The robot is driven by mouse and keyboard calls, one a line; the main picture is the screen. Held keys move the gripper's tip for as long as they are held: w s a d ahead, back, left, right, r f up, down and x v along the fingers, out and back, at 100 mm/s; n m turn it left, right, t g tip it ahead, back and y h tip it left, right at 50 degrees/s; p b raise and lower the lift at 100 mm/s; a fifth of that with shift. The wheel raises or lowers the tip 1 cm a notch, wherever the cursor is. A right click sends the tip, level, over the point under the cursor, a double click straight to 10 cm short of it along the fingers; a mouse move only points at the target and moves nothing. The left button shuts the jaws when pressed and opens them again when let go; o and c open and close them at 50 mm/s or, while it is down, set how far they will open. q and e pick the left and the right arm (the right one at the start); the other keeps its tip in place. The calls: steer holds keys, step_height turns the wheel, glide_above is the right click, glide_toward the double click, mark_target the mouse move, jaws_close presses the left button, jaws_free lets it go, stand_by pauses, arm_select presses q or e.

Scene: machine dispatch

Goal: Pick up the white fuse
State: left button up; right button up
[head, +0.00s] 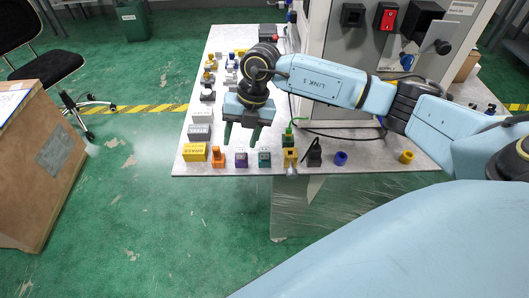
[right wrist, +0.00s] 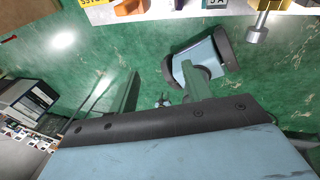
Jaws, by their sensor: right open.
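I cannot clearly pick out the white fuse. Pale pieces stand on the left side of the table in the head view: a light grey labelled block (head: 203,115), another grey labelled block (head: 199,132) nearer the front, and small whitish parts (head: 231,64) further back. My right gripper (head: 241,139) is open and empty, its green fingers pointing down above the table's front part, behind the purple piece (head: 241,160) and the teal piece (head: 264,158). In the right wrist view its fingers (right wrist: 158,85) are apart with nothing between them. My left gripper is not in view.
The table (head: 350,172) also bears a yellow labelled block (head: 195,153), an orange piece (head: 218,157), a yellow piece (head: 290,158), a blue ring (head: 341,158) and a yellow ring (head: 406,157). A grey machine panel (head: 343,50) rises behind my right arm. A wooden box (head: 50,155) stands left.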

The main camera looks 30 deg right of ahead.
steer(key=d+r+m+h, duration=0.1)
steer(key=d+h, duration=0.2)
steer(key=d, duration=0.4)
glide_above(264, 149)
steer(key=f, duration=0.4)
steer(key=s+f, duration=0.1)
steer(key=f, duration=0.1)
steer(key=shift+a+f, duration=0.1)
steer(key=shift+f, duration=0.25)
steer(key=shift+w+f, duration=0.2)
steer(key=shift+f, duration=1.35)
steer(key=shift+w+f, duration=0.2)
steer(key=shift+f, duration=1.3)
steer(key=shift+c, duration=0.3)
jaws_close()
steer(key=shift+r, duration=0.1)
